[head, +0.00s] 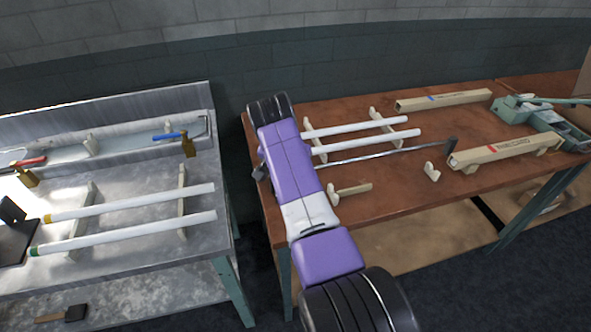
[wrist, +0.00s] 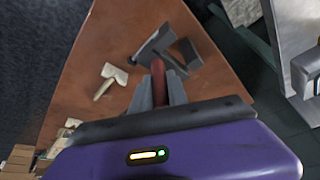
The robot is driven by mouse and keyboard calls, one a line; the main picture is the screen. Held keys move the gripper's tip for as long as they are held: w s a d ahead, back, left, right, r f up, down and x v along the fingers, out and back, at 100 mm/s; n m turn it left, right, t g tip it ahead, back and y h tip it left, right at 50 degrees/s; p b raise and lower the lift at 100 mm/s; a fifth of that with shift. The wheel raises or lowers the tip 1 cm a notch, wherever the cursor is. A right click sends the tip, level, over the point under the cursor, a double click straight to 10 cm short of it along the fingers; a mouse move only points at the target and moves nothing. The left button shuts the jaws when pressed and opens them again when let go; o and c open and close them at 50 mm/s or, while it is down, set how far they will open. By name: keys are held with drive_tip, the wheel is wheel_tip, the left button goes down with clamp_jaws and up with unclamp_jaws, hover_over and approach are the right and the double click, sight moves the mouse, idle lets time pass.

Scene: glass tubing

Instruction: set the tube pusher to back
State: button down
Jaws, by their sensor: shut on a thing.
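In the wrist view my gripper (wrist: 160,90) is shut on a dark red grip-like piece (wrist: 159,69), which I take to be part of the tube pusher. Grey angled plates (wrist: 186,52) stand just beyond the fingers, over the brown table. In the head view a thin dark metal rod (head: 385,155) runs from beside my arm to a dark upright end piece (head: 451,145) at the right. I cannot tell whether this rod joins the held piece. My arm hides the gripper fingers and the held piece in the head view.
Two white tubes (head: 370,137) lie on cream supports on the brown table (head: 400,195). A cream beam with a red mark (head: 505,150) and a green device (head: 540,118) are at the right. A metal bench (head: 130,230) with more tubes stands left, across a gap.

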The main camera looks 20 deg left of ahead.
drive_tip(key=c, duration=1.3)
unclamp_jaws()
drive_tip(key=v, duration=0.7)
drive_tip(key=shift+r+b, duration=0.3)
drive_tip(key=shift+r, duration=0.05)
drive_tip(key=shift+s, duration=0.15)
